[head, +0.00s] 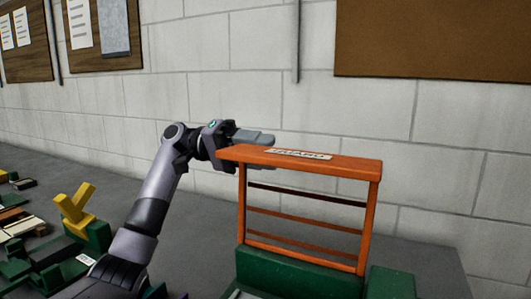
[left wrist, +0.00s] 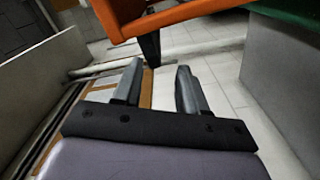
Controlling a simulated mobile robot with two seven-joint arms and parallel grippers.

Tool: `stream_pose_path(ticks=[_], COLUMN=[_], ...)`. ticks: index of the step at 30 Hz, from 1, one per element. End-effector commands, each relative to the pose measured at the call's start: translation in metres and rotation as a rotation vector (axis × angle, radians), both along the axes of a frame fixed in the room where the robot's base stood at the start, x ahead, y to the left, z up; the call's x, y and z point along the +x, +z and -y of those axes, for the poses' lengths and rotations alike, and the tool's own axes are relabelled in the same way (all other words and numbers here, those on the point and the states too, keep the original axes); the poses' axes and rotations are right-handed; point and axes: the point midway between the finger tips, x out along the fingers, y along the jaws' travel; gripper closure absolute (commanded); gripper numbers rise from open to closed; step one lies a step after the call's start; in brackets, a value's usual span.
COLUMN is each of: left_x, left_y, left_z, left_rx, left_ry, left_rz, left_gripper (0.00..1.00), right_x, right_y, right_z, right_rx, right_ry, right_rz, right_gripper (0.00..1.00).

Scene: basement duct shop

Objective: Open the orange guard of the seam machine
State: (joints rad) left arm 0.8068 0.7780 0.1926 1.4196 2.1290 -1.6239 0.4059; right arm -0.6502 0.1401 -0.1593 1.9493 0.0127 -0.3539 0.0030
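The orange guard (head: 372,210) stands upright on the green body of the seam machine (head: 300,278) in the head view. It is an open frame with crossbars and a labelled top panel. My left gripper (head: 262,137) is at the top left corner of the guard, its fingers partly hidden by the top panel. In the left wrist view the gripper (left wrist: 158,88) has its two fingers apart with nothing visibly held between them. The orange guard (left wrist: 170,14) crosses above the fingertips there; I cannot tell whether they touch. My right gripper is not in view.
A yellow piece (head: 75,208) and several green blocks and small parts lie on the grey bench (head: 205,215) at the left. A block wall (head: 230,60) with boards stands close behind. The bench shows clear grey surface behind and to the right of the machine.

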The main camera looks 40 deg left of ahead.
Motion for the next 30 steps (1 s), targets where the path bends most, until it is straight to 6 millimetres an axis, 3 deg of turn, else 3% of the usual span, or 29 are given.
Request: stream_pose_path(ticks=[30], left_x=[-0.018], left_y=[0.001], left_z=[-0.063], left_rx=[0.0], left_ry=[0.002], left_rz=[0.0], left_gripper=[0.6], right_x=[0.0], right_y=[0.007], right_z=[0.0], right_rx=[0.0], right_ry=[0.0], right_rz=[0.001], right_gripper=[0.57])
